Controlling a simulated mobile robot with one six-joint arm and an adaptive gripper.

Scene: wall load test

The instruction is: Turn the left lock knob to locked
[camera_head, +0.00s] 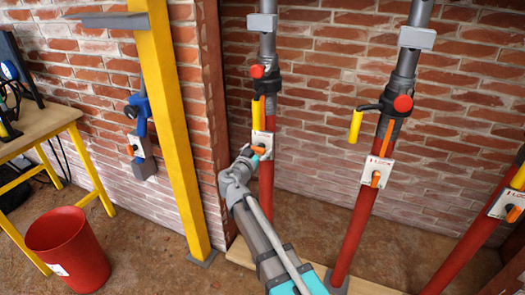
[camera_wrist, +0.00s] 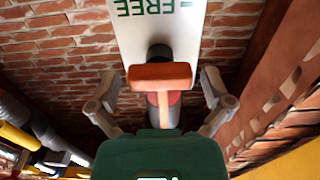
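The left prop (camera_head: 267,185) is a red and grey post with a white lock plate (camera_head: 262,140). Its orange knob (camera_head: 258,149) is partly hidden by my gripper in the head view. My gripper (camera_head: 252,158) is right in front of this knob. In the wrist view, the orange knob (camera_wrist: 160,75) lies crosswise between the two fingers of my gripper (camera_wrist: 160,88). The fingers are spread, with a gap on each side of the knob. The white plate (camera_wrist: 185,35) behind it shows the green word "FREE".
A middle prop (camera_head: 357,225) and a right prop (camera_head: 470,250) carry similar plates and orange knobs. A yellow post (camera_head: 172,120) stands left of my arm. A red bucket (camera_head: 68,250) and a workbench (camera_head: 40,125) are farther left. A brick wall (camera_head: 320,100) is behind.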

